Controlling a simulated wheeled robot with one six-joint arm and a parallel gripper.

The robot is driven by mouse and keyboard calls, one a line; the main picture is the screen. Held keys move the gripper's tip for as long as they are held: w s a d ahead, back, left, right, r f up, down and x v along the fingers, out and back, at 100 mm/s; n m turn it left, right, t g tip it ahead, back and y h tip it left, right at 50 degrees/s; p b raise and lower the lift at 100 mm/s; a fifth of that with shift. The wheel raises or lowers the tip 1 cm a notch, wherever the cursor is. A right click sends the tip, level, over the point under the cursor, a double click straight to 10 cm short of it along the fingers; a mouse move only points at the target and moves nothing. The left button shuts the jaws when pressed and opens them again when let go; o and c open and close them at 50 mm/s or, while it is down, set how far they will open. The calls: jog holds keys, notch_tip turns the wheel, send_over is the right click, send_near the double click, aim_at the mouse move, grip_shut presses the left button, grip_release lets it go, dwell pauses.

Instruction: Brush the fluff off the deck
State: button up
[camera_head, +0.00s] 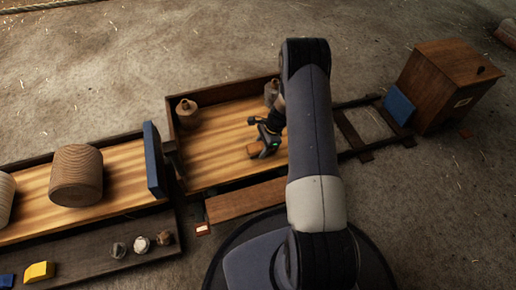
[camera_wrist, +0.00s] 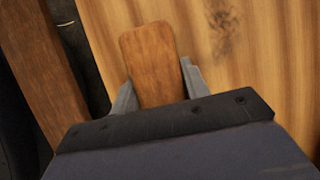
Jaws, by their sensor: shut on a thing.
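The deck (camera_head: 215,160) is a striped wooden tray floor with dark low walls, in the middle of the head view. My gripper (camera_head: 262,146) is over its right part, shut on a brown wooden piece, which looks like the brush (camera_head: 255,149). In the wrist view the brush's flat rounded back (camera_wrist: 150,60) stands between the two grey fingers (camera_wrist: 155,88). Its underside is hidden, so I cannot tell if it touches the deck. A dark fuzzy patch (camera_wrist: 225,30), perhaps fluff, lies on the boards to the right of the brush. My arm hides the deck's right end.
Two bottle-like jars stand at the deck's back, one at the left corner (camera_head: 187,113) and one beside my arm (camera_head: 271,92). A blue upright panel (camera_head: 154,160) borders the left bench, which holds a wooden drum (camera_head: 76,176). A brown box (camera_head: 447,85) stands right.

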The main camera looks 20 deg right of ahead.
aim_at(250, 133)
jog(key=shift+w+f+b, duration=0.15)
jog(key=shift+w+b, duration=0.25)
jog(key=shift+w, duration=0.75)
jog(key=shift+w+b, duration=0.9)
jog(key=shift+w, duration=1.5)
jog(key=shift+w+b, duration=0.5)
jog(key=shift+w, duration=1.3)
jog(key=shift+r+p, duration=1.9)
jog(key=shift+r, duration=1.15)
jog(key=shift+r, duration=0.1)
jog(key=shift+r+p, duration=0.95)
jog(key=shift+r, duration=0.5)
